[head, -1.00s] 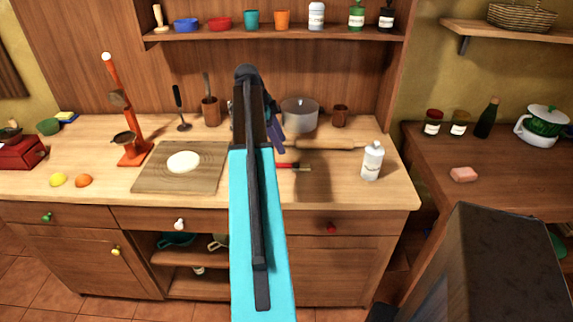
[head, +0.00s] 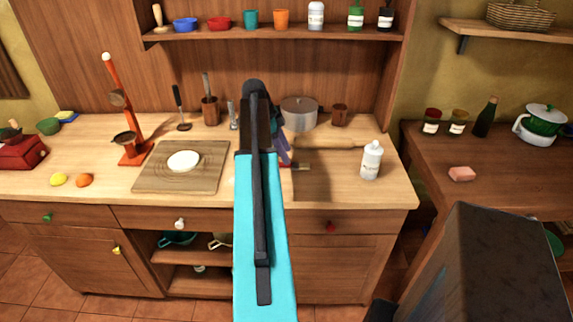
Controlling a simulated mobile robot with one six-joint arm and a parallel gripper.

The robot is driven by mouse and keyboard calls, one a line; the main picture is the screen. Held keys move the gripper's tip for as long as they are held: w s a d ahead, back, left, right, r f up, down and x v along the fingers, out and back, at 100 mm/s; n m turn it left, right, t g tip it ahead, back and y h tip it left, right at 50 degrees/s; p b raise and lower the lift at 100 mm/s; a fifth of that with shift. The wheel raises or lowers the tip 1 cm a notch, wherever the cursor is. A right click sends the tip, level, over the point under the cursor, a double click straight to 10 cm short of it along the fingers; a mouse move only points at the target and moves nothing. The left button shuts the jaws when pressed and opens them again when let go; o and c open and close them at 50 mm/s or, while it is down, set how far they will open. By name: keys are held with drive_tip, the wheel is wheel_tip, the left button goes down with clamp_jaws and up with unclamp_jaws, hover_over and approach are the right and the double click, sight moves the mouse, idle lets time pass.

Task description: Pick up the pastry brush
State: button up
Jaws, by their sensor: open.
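The pastry brush (head: 302,166) lies on the light wooden counter, right of the cutting board. Its pale bristle end and a bit of its red handle show in the head view; the rest is hidden behind my arm and gripper. My gripper (head: 285,155) is open, its dark bluish fingers partly hidden by my blue arm. It is at or just above the handle; I cannot tell whether it touches.
A white bottle (head: 371,160) stands to the right.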

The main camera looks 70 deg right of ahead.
sight(292, 164)
drive_tip(key=shift+p+x, duration=0.85)
drive_tip(key=shift+x, duration=1.5)
drive_tip(key=shift+c, duration=0.4)
drive_tip(key=c, duration=1)
